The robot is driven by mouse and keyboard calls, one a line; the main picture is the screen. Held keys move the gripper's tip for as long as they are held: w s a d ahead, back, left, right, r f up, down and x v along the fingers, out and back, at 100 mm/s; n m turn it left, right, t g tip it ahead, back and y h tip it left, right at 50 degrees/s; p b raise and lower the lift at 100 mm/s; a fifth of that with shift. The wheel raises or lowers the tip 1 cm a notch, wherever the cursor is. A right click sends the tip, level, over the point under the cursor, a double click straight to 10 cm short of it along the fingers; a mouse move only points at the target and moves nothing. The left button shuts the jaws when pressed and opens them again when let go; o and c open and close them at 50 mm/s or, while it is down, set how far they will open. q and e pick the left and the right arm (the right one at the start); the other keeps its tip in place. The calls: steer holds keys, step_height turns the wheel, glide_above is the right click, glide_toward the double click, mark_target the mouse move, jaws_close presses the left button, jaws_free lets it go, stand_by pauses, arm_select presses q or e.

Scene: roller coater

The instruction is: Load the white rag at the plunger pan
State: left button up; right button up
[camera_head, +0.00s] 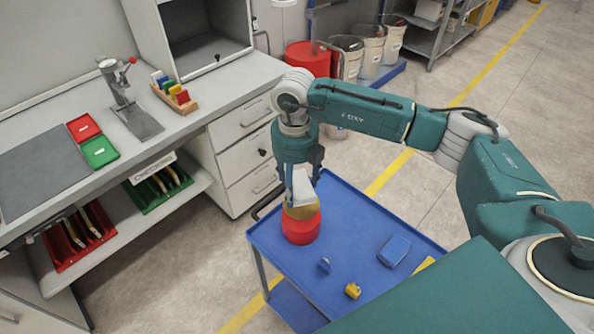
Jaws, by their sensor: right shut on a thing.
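The white rag (302,193) hangs from my right gripper (300,172), which points down and is shut on it. The plunger pan (301,228), a round red can with a brass-coloured top (301,212), stands on the blue cart near its far left side. The rag is right at the brass top and hides part of it; I cannot tell whether it touches. My left gripper is not in view.
The blue cart top (345,215) also holds a blue block (394,250), a small blue item (323,265) and a small yellow item (352,290). A workbench (205,125) with drawers stands at the left. Red and white bins stand behind.

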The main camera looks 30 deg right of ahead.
mark_target(297, 194)
steer(key=shift+w+d+r+m+p, duration=0.15)
steer(key=shift+w+d+m+p, duration=0.2)
steer(key=shift+m, duration=0.65)
steer(key=shift+w+d+f+m, duration=0.1)
steer(key=shift+d+f+m, duration=0.1)
steer(key=shift+m, duration=0.1)
steer(key=shift+f+b, duration=1.7)
steer(key=shift+f, duration=1.25)
steer(key=shift+a, duration=0.1)
steer(key=shift+f+b, duration=0.9)
steer(key=shift+f, duration=0.15)
steer(key=shift+r+p, duration=2.05)
steer(key=shift+r, duration=1.5)
